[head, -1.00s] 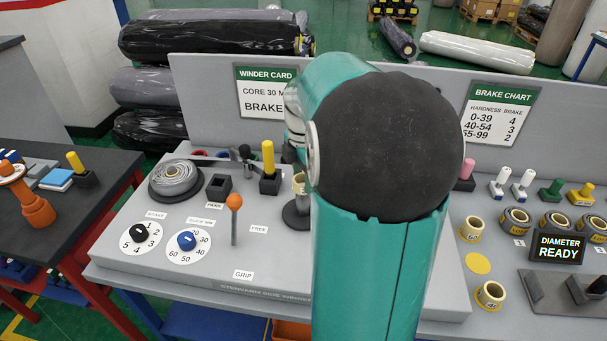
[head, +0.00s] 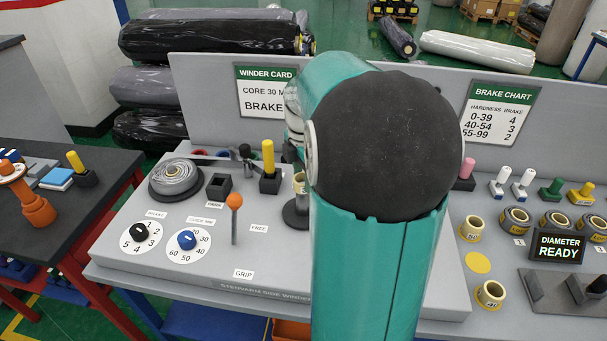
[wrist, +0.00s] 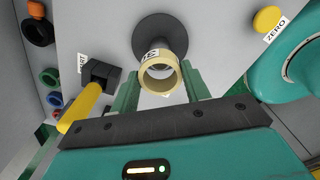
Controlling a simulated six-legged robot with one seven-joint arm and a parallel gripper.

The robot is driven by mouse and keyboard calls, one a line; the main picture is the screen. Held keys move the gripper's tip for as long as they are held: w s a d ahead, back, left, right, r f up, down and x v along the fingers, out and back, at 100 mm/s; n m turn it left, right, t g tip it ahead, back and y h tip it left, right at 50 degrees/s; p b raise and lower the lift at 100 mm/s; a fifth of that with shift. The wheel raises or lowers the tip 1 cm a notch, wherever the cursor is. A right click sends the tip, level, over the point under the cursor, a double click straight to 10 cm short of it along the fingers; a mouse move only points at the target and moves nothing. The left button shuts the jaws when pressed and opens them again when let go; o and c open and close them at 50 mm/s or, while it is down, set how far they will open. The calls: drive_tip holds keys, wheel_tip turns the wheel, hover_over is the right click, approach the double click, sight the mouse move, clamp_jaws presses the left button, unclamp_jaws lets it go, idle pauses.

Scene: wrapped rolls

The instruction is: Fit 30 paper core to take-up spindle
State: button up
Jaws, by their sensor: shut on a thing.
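The 30 paper core (wrist: 173,78) is a short cream tube with a dark-printed label. In the wrist view it sits between the two green fingers of my gripper (wrist: 160,84), which is shut on it, its open end toward the camera. The take-up spindle's dark round base (wrist: 158,28) shows just beyond the core. In the head view the core (head: 300,181) appears upright above the spindle base (head: 294,216), partly hidden by my arm. I cannot tell whether the core is around the spindle's post.
A yellow handle (head: 268,156) in a black block stands close left of the spindle; it also shows in the wrist view (wrist: 80,108). An orange-knobbed lever (head: 234,203), two dials and a film roll (head: 174,177) are further left. Other cores (head: 490,294) stand on the right.

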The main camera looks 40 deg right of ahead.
sight(303, 200)
drive_tip(key=shift+f, duration=4.3)
drive_tip(key=o, duration=1.1)
drive_tip(key=shift+c, duration=0.2)
drive_tip(key=shift+r, duration=0.1)
wheel_tip(303, 200, up, 14)
drive_tip(key=shift+f, duration=0.2)
drive_tip(key=s+a+r+m+t+h, duration=0.1)
drive_tip(key=a+r+m, duration=0.15)
drive_tip(key=a, duration=0.45)
drive_tip(key=s+a+r+m+t, duration=0.1)
drive_tip(key=a+m, duration=0.3)
drive_tip(key=a, duration=0.4)
drive_tip(key=s+a+f+m+t+y, duration=0.1)
drive_tip(key=s+a+f+m+t, duration=0.1)
drive_tip(key=s+a+m, duration=0.6)
drive_tip(key=a+t, duration=0.1)
drive_tip(key=a, duration=0.3)
drive_tip(key=shift+s+t, duration=0.15)
drive_tip(key=shift+t, duration=0.15)
